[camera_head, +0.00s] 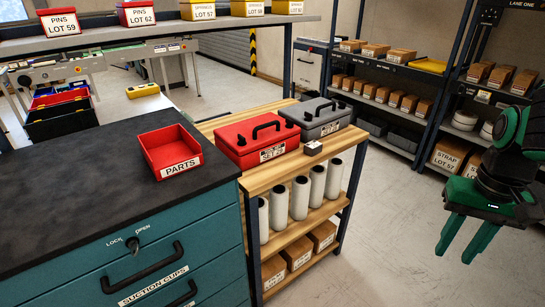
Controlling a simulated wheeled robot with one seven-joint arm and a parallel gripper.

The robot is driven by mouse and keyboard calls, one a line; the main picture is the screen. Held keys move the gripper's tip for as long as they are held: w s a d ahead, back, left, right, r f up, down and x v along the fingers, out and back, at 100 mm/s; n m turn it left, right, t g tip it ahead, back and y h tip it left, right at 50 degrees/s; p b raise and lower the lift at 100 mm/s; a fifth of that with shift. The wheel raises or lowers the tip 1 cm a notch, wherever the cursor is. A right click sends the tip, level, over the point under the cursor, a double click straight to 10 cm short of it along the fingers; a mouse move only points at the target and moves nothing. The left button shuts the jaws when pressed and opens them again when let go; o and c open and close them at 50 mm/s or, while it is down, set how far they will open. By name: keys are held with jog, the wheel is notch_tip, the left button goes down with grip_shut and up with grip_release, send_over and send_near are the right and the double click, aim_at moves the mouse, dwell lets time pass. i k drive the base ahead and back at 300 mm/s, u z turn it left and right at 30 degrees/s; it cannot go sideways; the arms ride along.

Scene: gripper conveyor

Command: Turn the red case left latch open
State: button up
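The red case (240,156) sits on the wooden top of a cart, lid down, with a black handle on its lid and a white label on its front. A small dark latch (241,140) shows at the left of its front; its exact position is too small to tell. My green gripper (467,240) hangs at the far right of the view, its two fingers pointing down and apart, with nothing between them. It is well to the right of the red case and clear of the cart.
A grey case (318,125) stands right behind the red one, and a small black-and-white box (313,148) lies in front of it. A teal cabinet (150,270) with a red parts tray (172,152) is at left. Shelving stands at the back right. Floor between cart and gripper is clear.

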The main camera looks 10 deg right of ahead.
aim_at(242, 140)
jog(key=z, duration=2.05)
jog(key=i, duration=0.55)
jog(key=u, duration=2.05)
